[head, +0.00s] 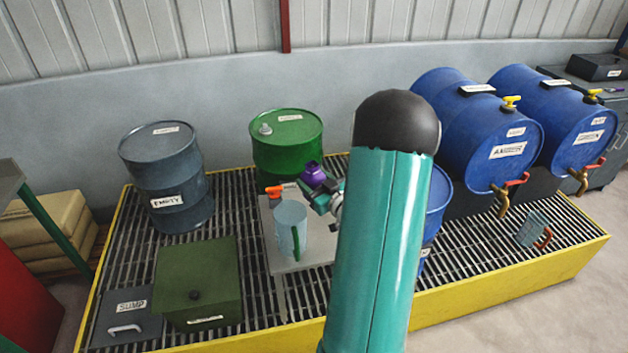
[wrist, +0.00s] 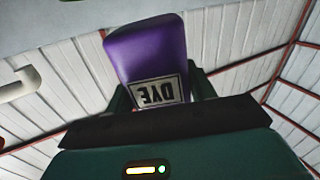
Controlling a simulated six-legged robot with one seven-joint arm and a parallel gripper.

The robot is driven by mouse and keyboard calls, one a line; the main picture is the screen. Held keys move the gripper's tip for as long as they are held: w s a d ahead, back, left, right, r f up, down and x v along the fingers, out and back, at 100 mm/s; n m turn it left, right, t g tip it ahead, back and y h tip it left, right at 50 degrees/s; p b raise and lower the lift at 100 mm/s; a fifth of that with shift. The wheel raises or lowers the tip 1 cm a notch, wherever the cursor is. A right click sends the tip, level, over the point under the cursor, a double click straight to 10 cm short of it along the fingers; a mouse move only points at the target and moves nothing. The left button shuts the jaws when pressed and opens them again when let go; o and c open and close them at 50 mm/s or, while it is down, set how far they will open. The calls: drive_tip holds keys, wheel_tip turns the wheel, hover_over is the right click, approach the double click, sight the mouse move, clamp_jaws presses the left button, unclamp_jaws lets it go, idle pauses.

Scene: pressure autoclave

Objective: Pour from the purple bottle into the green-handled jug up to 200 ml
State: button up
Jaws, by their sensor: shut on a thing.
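The purple bottle (head: 313,174) is in my gripper (head: 322,194), above and just right of the jug in the head view. In the wrist view the purple bottle (wrist: 147,55) sits between the fingers, with a white "DYE" label that reads upside down. Its mouth is hidden, and I cannot tell how far it is tilted. The clear jug (head: 290,218) stands upright on a grey stand, its green handle facing me. I see no clear liquid level or stream, and its marks are too small to read.
The grey stand (head: 312,256) sits on a yellow-edged grating. A small orange thing (head: 274,191) is behind the jug. A green drum (head: 287,145) stands behind, a green box (head: 197,280) front left. Blue barrels (head: 482,125) with taps are at right. My arm hides the middle.

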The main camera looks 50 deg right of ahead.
drive_tip(key=shift+w+a+r+n, duration=0.1)
drive_tip(key=shift+a+n, duration=0.25)
drive_tip(key=shift+n, duration=0.15)
drive_tip(key=shift+w+a+r+n, duration=0.1)
drive_tip(key=shift+a+n, duration=0.25)
drive_tip(key=shift+n, duration=0.15)
drive_tip(key=shift+a+n, duration=0.3)
drive_tip(key=shift+n, duration=1.1)
drive_tip(key=shift+d+n, duration=0.4)
drive_tip(key=shift+n, duration=0.7)
drive_tip(key=n, duration=0.1)
drive_tip(key=f+n, duration=0.1)
drive_tip(key=n, duration=0.1)
drive_tip(key=shift+s+d, duration=0.1)
drive_tip(key=shift+d, duration=0.25)
drive_tip(key=shift+f+n, duration=0.25)
drive_tip(key=shift+n, duration=0.95)
drive_tip(key=shift+f+n, duration=0.15)
drive_tip(key=shift+n, duration=0.15)
drive_tip(key=shift+f+n, duration=0.35)
drive_tip(key=shift+n, duration=0.4)
drive_tip(key=shift+f+n, duration=0.3)
drive_tip(key=shift+n, duration=0.45)
drive_tip(key=shift+a+n, duration=0.15)
drive_tip(key=shift+n, duration=0.45)
